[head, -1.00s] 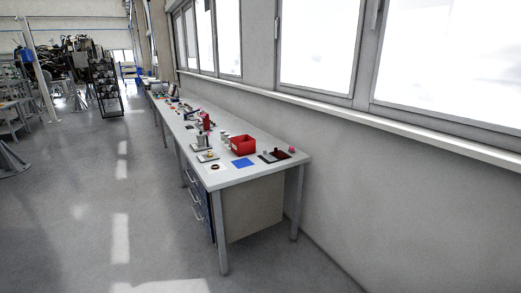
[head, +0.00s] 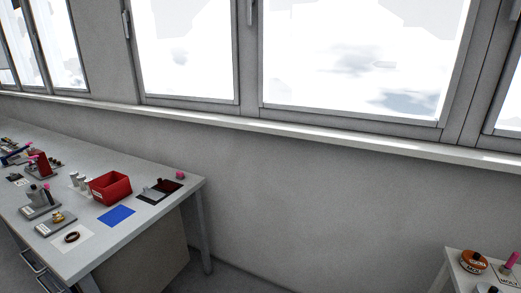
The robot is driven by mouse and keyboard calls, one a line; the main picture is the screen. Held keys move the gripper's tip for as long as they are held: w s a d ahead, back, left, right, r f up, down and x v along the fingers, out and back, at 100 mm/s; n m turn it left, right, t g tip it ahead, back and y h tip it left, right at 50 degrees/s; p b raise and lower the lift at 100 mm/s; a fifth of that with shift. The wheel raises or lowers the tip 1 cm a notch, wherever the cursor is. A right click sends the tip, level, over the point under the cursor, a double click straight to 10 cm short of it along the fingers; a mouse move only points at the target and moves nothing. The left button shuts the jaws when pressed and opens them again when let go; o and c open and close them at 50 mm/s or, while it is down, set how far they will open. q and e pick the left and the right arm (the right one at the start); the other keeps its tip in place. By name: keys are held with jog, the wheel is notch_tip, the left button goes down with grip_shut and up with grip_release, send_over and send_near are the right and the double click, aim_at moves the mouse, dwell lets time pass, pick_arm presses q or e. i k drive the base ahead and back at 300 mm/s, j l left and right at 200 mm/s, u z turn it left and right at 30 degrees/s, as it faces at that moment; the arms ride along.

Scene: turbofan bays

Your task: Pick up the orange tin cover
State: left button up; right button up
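A round orange tin (head: 473,260) with a dark label on its top stands on the corner of a light table at the bottom right of the head view. I cannot tell its cover apart from its body at this size. Neither of my grippers shows in the head view.
A second table (head: 452,284) is cut off at the lower right; it also holds a pink-topped item (head: 510,262). The long workbench (head: 150,211) at left carries a red bin (head: 110,188), a blue sheet (head: 117,215) and small parts. Floor lies between the tables, along the windowed wall.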

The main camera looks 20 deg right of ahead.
aim_at(473, 259)
jog(key=i+l+z, duration=0.15)
jog(key=z, duration=0.3)
jog(key=i+z, duration=0.4)
jog(key=i+l+z, duration=0.1)
jog(key=z, duration=0.35)
jog(key=i+j+z, duration=0.1)
jog(key=i+z, duration=0.2)
jog(key=z, duration=0.15)
jog(key=i+j+z, duration=0.15)
jog(key=z, duration=0.25)
jog(key=i+j+z, duration=0.25)
jog(key=z, duration=0.2)
